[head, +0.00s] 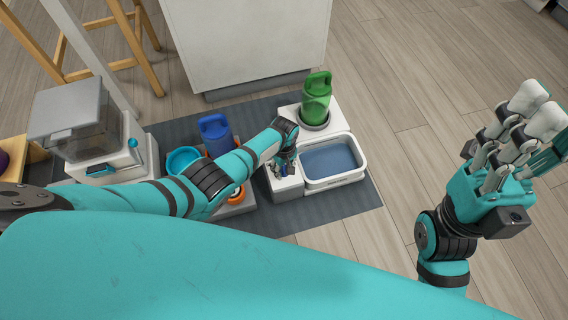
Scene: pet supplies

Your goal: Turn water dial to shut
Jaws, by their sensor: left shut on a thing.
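The white water dispenser (289,184) stands on the dark mat, with a basin of bluish water (330,162) at its right. A green bottle (316,97) stands upright at its back. My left gripper (284,166) reaches down onto the front left part of the dispenser, beside the basin. It is shut on the water dial there, which the fingers mostly hide. The dial's setting cannot be read. My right gripper (510,145) is raised at the right, over the floor, with fingers spread, open and empty, well away from the dispenser.
A blue jug (214,135) and a teal bowl (183,159) stand left of my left gripper. A feeder with a grey lid (68,106) stands further left. A white cabinet (245,45) is behind the mat (345,205). The wooden floor at right is clear.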

